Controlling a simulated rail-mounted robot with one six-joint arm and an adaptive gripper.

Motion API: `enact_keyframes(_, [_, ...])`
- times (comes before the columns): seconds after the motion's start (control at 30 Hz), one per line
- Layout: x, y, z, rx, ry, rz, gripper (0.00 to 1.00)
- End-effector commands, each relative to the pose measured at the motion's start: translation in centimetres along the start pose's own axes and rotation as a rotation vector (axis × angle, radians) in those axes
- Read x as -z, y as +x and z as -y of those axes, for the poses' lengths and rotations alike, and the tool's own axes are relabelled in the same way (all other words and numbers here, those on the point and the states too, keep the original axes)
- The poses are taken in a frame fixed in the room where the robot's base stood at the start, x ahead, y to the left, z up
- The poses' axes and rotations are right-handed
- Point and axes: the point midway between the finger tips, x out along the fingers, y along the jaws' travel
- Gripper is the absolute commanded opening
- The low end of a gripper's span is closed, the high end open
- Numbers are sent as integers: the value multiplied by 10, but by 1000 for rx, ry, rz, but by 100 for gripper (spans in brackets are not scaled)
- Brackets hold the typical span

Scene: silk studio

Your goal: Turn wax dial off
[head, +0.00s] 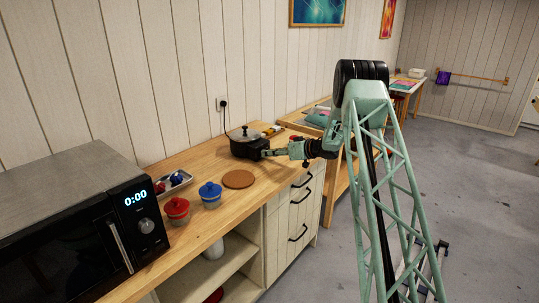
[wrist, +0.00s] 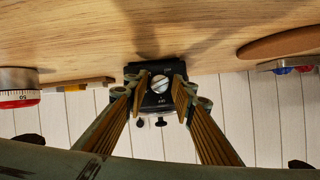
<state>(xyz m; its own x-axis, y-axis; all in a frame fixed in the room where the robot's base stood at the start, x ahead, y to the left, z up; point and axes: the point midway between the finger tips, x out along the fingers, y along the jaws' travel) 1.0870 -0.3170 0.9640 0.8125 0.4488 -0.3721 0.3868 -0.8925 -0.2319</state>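A black wax pot (head: 242,147) with a metal lid stands at the back of the wooden counter in the head view. In the wrist view, which shows the scene upside down, its dial (wrist: 160,83) is a round silver knob with a slot on a black panel. My gripper (head: 266,153) is level at the front of the pot. In the wrist view my gripper's fingertips (wrist: 157,90) are spread, one on each side of the dial, with the knob between them. I cannot tell whether either fingertip touches it. The pot's body behind the panel is mostly hidden there.
A brown round mat (head: 238,179), a blue jar (head: 210,195), a red jar (head: 177,211) and a microwave (head: 85,225) stand nearer on the counter. The wall is close behind.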

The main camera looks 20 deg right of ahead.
Motion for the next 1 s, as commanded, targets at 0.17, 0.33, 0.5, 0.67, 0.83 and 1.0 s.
enact_keyframes(0.17, [0, 0, 0, 0, 0, 0, 7])
enact_keyframes(0.33, [0, 0, 0, -1, -1, 0, 7])
enact_keyframes(0.5, [0, 0, 0, -6, -14, -1, 7])
enact_keyframes(0.67, [-1, 0, 1, -18, -44, -1, 7])
enact_keyframes(0.83, [-1, 0, 1, -40, -99, -5, 7])
enact_keyframes(1.0, [-2, 1, 2, -70, -175, -7, 7])
